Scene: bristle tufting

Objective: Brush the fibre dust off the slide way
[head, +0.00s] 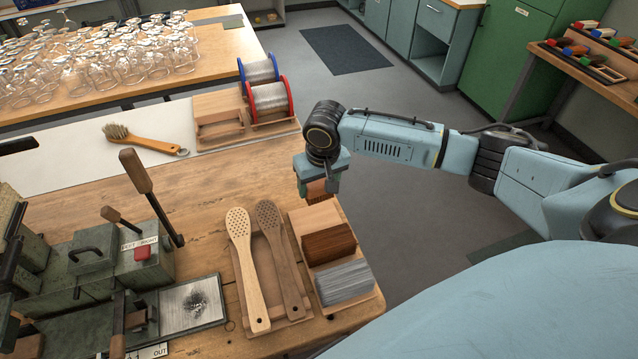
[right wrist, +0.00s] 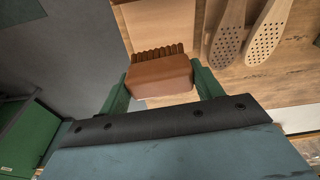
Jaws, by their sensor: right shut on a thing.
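The slide way (head: 187,305) is a flat grey metal plate at the front of the green machine, with dark fibre dust (head: 197,300) near its middle. A hand brush (head: 140,138) with pale bristles and a wooden handle lies on the white strip at the back of the bench, away from both the plate and my gripper. My right gripper (head: 319,187) is shut on a brown fibre bundle (right wrist: 160,77), held over the far end of the fibre tray (head: 374,302). The bundle shows between the green fingers in the right wrist view. My left gripper is not in view.
The machine (head: 95,262) has upright wooden-handled levers (head: 152,197) and a red button. Two paddle-shaped brush bodies (head: 243,262) lie in a holder between plate and fibre tray. Wire spools (head: 268,100) stand at the back; many glasses (head: 110,68) fill a rear table.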

